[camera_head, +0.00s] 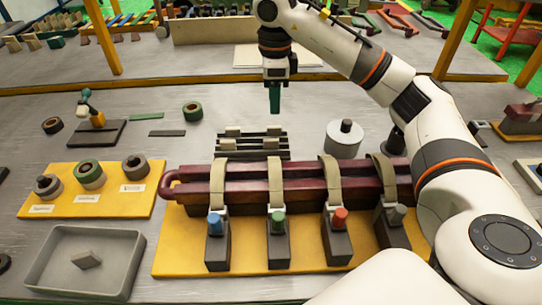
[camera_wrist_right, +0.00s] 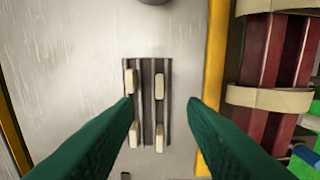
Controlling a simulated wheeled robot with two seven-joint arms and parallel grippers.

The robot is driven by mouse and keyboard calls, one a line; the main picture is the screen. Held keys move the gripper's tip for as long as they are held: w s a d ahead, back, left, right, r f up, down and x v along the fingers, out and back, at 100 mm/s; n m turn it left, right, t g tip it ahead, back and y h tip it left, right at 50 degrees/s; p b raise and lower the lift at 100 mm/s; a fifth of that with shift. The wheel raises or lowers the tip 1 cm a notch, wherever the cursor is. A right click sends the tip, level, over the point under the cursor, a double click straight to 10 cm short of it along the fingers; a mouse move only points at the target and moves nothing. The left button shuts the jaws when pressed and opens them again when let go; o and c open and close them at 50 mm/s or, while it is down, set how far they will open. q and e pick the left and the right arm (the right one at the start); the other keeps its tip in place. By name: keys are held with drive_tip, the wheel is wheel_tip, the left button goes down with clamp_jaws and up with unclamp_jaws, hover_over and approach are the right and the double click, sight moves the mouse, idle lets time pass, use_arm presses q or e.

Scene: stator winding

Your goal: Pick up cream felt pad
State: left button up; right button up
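Several small cream felt pads sit on a dark slotted rack (camera_head: 251,152) in the middle of the table. One cream felt pad (camera_head: 233,131) is at the rack's back left. In the right wrist view, pads stand in two rows on the rack (camera_wrist_right: 147,105), one of them a cream pad (camera_wrist_right: 160,86). My right gripper (camera_head: 274,108) points down above the rack's back right. In the right wrist view its green fingers (camera_wrist_right: 160,103) are wide apart, with nothing held between them. My left gripper is not in view.
A maroon coil bundle (camera_head: 300,186) with tan straps lies on a yellow board (camera_head: 180,257) in front of the rack. A grey cylinder (camera_head: 344,140) stands to its right. A grey tray (camera_head: 125,268) is at front left.

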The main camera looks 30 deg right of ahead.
hover_over(271, 139)
drive_tip(key=f, duration=0.6)
drive_tip(key=shift+s+d+p, duration=0.3)
drive_tip(key=shift+p, duration=0.1)
drive_tip(key=f, duration=0.3)
drive_tip(key=f+p, duration=0.1)
drive_tip(key=f, duration=0.1)
drive_tip(key=shift+w+a+f, duration=0.2)
drive_tip(key=shift+a+f, duration=0.1)
drive_tip(key=shift+f, duration=0.05)
clamp_jaws()
